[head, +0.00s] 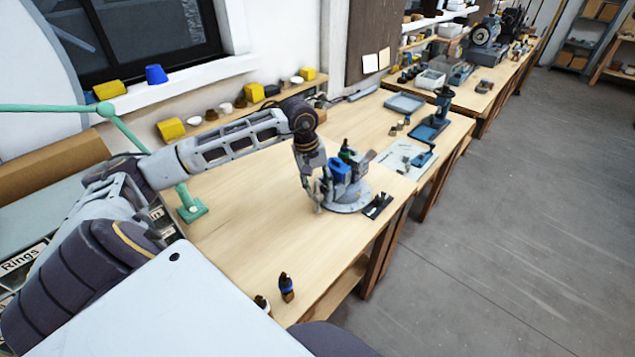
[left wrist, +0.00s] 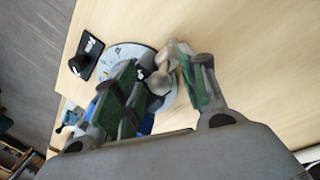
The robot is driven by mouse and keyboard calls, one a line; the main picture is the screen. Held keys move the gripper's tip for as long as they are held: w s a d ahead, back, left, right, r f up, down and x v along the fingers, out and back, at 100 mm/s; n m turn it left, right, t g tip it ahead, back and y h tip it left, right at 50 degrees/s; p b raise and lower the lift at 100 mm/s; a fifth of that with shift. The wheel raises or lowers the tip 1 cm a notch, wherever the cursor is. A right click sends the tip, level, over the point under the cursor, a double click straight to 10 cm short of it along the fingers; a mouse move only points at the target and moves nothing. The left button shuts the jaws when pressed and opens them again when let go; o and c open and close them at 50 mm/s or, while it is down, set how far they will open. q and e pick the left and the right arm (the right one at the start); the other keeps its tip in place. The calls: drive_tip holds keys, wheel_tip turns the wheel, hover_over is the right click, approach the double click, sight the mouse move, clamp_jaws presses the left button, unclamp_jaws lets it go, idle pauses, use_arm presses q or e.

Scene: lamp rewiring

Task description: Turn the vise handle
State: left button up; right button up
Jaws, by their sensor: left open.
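The vise (head: 341,170) is grey and blue and stands on a round grey base on the wooden bench in the head view. My left gripper (head: 321,194) points down at its near left side. In the left wrist view, the left gripper (left wrist: 162,88) is open, with one green-padded finger on each side of a rounded tan-grey knob, which looks like the end of the vise handle (left wrist: 159,83). I cannot tell whether either finger touches it. The left finger hides much of the vise body, and the round base (left wrist: 128,52) shows behind. My right gripper is not in view.
A small black tray (head: 377,206) lies beside the vise base near the bench edge. A pale mat with a blue tool (head: 420,160) lies farther right. A green lamp stand (head: 190,207) is at the left. The bench (head: 260,225) in front is mostly clear.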

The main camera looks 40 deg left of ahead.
use_arm(q)
drive_tip(key=c, duration=0.8)
clamp_jaws()
drive_tip(key=shift+d, duration=0.2)
drive_tip(key=shift+d+y+b, duration=0.1)
drive_tip(key=shift+y+b, duration=0.4)
drive_tip(key=shift+d+f+y+b, duration=0.1)
drive_tip(key=shift+d+y+b, duration=0.5)
drive_tip(key=shift+y, duration=0.3)
drive_tip(key=shift+a, duration=0.1)
